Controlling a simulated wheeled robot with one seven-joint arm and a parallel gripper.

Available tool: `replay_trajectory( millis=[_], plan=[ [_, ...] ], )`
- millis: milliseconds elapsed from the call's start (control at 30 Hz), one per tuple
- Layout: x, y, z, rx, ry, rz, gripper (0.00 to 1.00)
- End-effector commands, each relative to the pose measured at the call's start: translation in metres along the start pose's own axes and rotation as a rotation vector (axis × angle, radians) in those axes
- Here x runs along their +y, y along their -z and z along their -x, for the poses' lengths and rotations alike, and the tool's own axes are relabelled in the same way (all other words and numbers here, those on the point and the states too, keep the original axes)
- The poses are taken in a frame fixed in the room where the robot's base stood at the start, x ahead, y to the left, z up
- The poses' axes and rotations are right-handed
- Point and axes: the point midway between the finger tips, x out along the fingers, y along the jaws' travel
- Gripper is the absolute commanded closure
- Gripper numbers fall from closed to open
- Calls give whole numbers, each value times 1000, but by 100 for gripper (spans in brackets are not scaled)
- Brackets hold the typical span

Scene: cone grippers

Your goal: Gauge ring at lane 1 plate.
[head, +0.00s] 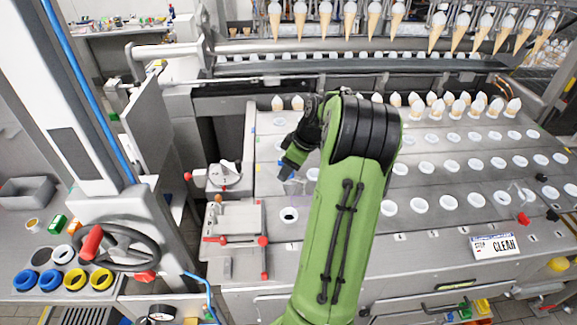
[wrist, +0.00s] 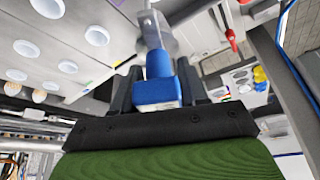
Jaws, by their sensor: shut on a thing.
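My gripper (head: 291,158) is shut on a blue-handled tool (head: 285,172), in the head view above the left part of the grey plate deck (head: 290,250). In the wrist view the tool's blue handle (wrist: 158,88) sits between my two dark fingers (wrist: 157,92), and a grey metal shaft (wrist: 151,30) runs out away from me. Below the tool, in the leftmost lane, is a white ring with a dark centre (head: 289,214). The tool's tip appears short of this ring and apart from it; its exact height is unclear. My arm hides part of the deck.
Rows of white rings (head: 420,205) cover the deck to the right, some with cones (head: 457,108) at the back. A red-knobbed fixture (head: 235,235) stands left. Blue and yellow rings (head: 75,280) lie on a left shelf by a handwheel (head: 115,245). A "CLEAN" sign (head: 495,246) is front right.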

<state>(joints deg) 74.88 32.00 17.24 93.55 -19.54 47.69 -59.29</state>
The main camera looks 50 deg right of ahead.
Motion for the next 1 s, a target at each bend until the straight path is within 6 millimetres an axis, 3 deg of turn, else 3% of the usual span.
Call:
replay_trajectory(
  millis=[1000],
  plan=[
    [0,-34,-83,0,0,2,96]
  ],
)
